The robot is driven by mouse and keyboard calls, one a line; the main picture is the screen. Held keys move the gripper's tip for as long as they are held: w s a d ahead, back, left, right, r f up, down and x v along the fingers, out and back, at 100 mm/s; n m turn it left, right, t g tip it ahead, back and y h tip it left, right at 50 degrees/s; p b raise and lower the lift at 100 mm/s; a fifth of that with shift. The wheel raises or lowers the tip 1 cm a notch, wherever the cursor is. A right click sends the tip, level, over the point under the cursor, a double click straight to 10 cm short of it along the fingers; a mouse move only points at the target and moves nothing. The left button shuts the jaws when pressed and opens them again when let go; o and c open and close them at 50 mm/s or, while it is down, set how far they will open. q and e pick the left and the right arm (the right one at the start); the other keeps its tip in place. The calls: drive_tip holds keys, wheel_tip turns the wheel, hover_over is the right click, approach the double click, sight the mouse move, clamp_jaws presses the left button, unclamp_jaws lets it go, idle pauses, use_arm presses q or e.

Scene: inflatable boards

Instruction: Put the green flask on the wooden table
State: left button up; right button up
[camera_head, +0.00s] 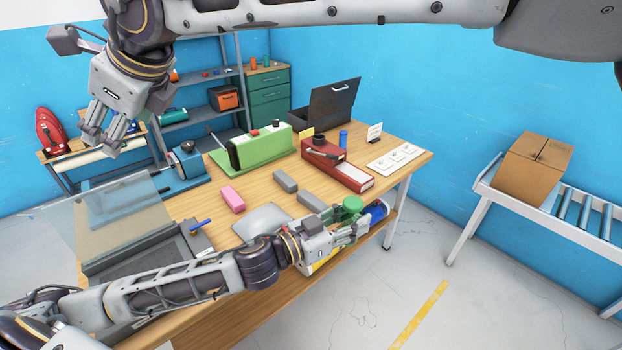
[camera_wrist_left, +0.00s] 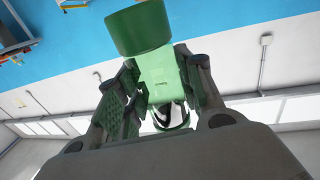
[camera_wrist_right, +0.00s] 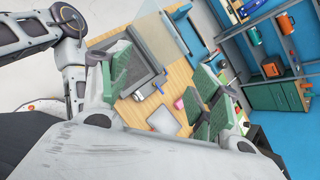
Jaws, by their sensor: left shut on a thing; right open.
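The green flask (camera_head: 351,204) is at the front right edge of the wooden table (camera_head: 258,188) in the head view. My left gripper (camera_head: 352,228) is shut on it. In the left wrist view the flask's wide green cap (camera_wrist_left: 138,30) and lighter green body (camera_wrist_left: 160,76) show between the fingers (camera_wrist_left: 166,92). Its lower part is partly hidden by the gripper. I cannot tell whether the flask touches the table. My right gripper (camera_head: 107,138) is open and empty, raised at the upper left; its fingers also show in the right wrist view (camera_wrist_right: 165,92).
A blue cylinder (camera_head: 377,212) is beside the flask. A cardboard box (camera_head: 533,168) stands on a roller conveyor at right.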

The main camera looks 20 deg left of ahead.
drive_tip(key=w+d+f+n+t+h, duration=0.1)
drive_tip(key=w+d+f+n+h, duration=0.2)
drive_tip(key=d+f, duration=0.55)
drive_tip(key=n+t+h, duration=0.3)
drive_tip(key=t+h, duration=0.2)
drive_tip(key=h, duration=0.7)
approach(351, 203)
drive_tip(key=a+v, duration=0.1)
drive_tip(key=v, duration=0.3)
drive_tip(key=shift+w+d+f+n, duration=0.1)
drive_tip(key=shift+d+f+n, duration=0.1)
drive_tip(key=shift+d+n, duration=0.35)
drive_tip(key=shift+w+f, duration=0.1)
drive_tip(key=shift+x, duration=5.85)
drive_tip(key=shift+d, duration=0.1)
